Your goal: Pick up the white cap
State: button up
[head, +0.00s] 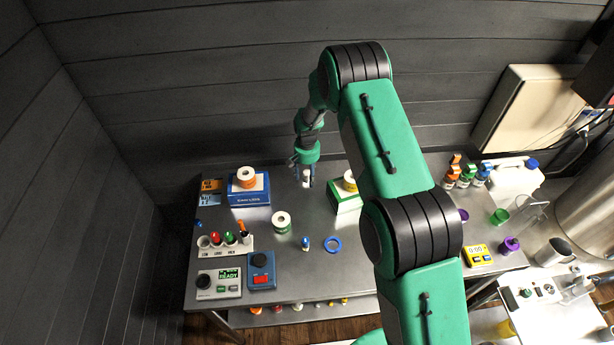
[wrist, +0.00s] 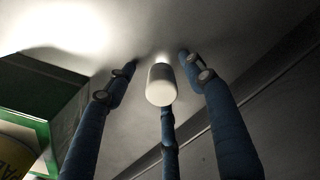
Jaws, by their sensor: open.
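The white cap (wrist: 161,86) shows in the wrist view as a small pale cylinder between the blue fingers of my gripper (wrist: 160,75). The fingers are spread around it, with a visible gap on the left and right. One finger lies behind or below the cap in the picture; I cannot tell whether it touches. In the head view, my gripper (head: 305,178) is low over the back of the metal table (head: 310,262), and the white cap (head: 306,173) shows small between its fingers, partly hidden.
A blue-and-white box (head: 250,190) with an orange-and-white roll stands left of my gripper. A green-and-white box (head: 345,203) stands close on the right, partly behind my arm.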

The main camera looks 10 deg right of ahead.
aim_at(308, 174)
dwell(0.5)
jog(key=c, duration=1.3)
jog(key=shift+r, duration=0.15)
jog(key=shift+r, duration=0.55)
jog(key=shift+s+d+r+b, duration=0.1)
jog(key=shift+s+r+b, duration=0.1)
jog(key=shift+r, duration=0.35)
jog(key=shift+s+r+b, duration=0.15)
jog(key=shift+s+r, duration=0.05)
jog(key=shift+r, duration=0.3)
jog(key=s, duration=0.5)
jog(key=s+d+r+b, duration=0.1)
jog(key=s, duration=0.4)
jog(key=s+d, duration=0.1)
jog(key=s, duration=0.4)
jog(key=shift+r, duration=0.25)
